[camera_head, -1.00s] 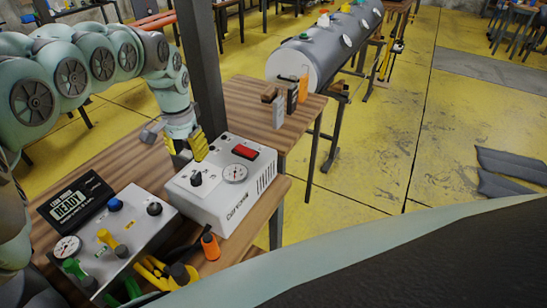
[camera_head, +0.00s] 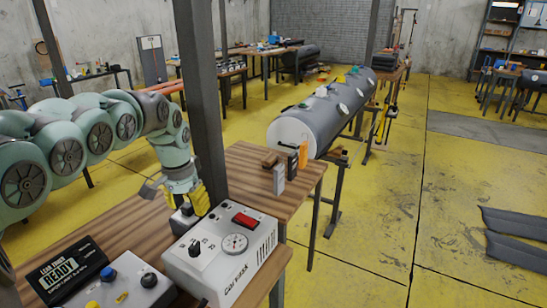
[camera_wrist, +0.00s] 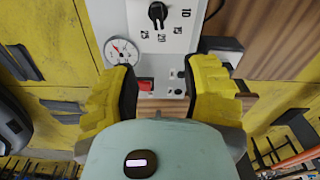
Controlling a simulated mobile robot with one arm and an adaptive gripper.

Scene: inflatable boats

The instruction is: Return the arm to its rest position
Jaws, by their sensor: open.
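My gripper (camera_head: 186,203) has yellow fingers and hangs from my pale green arm at the back left of the white control box. In the wrist view the two yellow fingers (camera_wrist: 163,88) are spread apart with nothing held between them. The white box (camera_head: 225,268) has a red switch (camera_head: 245,220), a round gauge (camera_head: 235,243) and a black knob (camera_head: 194,248). The wrist view shows its panel (camera_wrist: 178,45) beyond the fingers. I cannot tell the exact gap between fingers and box. The arm stretches in from the left.
A dark post (camera_head: 200,90) stands close beside the gripper. A tester reading READY (camera_head: 65,272) and a grey control box (camera_head: 125,285) share the wooden table (camera_head: 120,230). Yellow floor at right is largely open.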

